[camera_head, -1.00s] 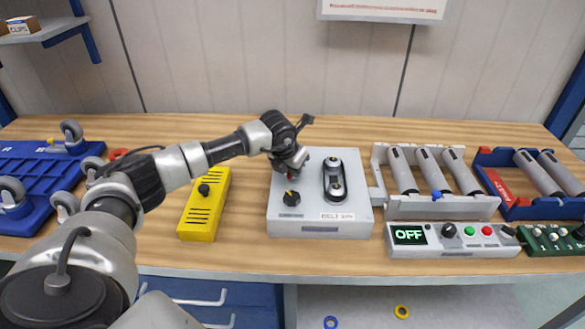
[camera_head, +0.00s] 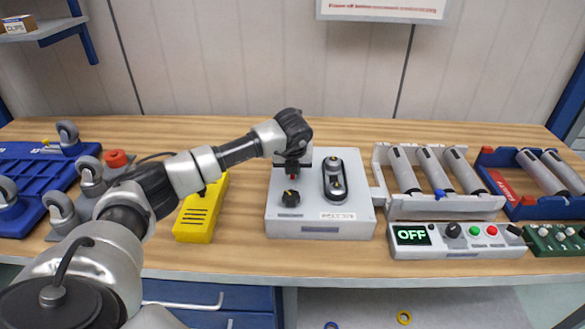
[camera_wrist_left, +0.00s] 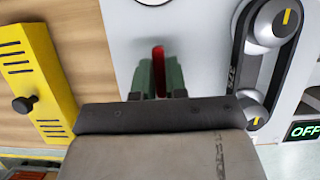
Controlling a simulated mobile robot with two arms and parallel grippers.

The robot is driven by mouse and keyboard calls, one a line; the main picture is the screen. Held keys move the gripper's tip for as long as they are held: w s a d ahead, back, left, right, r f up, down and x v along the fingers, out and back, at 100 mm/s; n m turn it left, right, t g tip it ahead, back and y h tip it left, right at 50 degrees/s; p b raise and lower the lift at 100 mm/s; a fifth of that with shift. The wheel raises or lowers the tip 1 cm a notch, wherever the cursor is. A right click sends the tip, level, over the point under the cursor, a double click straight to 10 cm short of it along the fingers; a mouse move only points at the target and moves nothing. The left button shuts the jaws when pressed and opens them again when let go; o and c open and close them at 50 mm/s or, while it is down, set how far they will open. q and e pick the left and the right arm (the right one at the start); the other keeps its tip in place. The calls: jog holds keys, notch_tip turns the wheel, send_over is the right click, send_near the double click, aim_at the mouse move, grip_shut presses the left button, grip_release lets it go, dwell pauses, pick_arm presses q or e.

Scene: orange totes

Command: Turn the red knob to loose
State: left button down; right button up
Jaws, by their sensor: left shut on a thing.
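The grey belt box (camera_head: 346,229) stands on the bench and carries a belt over two pulleys (camera_head: 335,180). My left gripper (camera_head: 292,174) points down over the box's left part, beside the belt. In the left wrist view its two greenish fingers (camera_wrist_left: 158,75) are shut on the red knob (camera_wrist_left: 158,66), one on each side of it. Only a narrow red strip of the knob shows between the fingers. A black knob with a yellow mark (camera_head: 290,198) sits just in front of the gripper on the box. My right gripper is not in view.
A yellow slotted block (camera_head: 196,228) stands close to the left of the box. To the right are a roller rack (camera_head: 445,203) and a control panel reading OFF (camera_head: 455,252). A blue tray with casters (camera_head: 30,175) lies at the far left.

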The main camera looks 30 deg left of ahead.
pick_arm(q)
jog(key=shift+r, duration=0.1)
jog(key=c, duration=1.2)
grip_release()
jog(key=shift+o, duration=0.2)
jog(key=b+v, duration=0.1)
jog(key=v, duration=0.9)
jog(key=shift+r+b, duration=0.35)
jog(key=shift+d, duration=0.1)
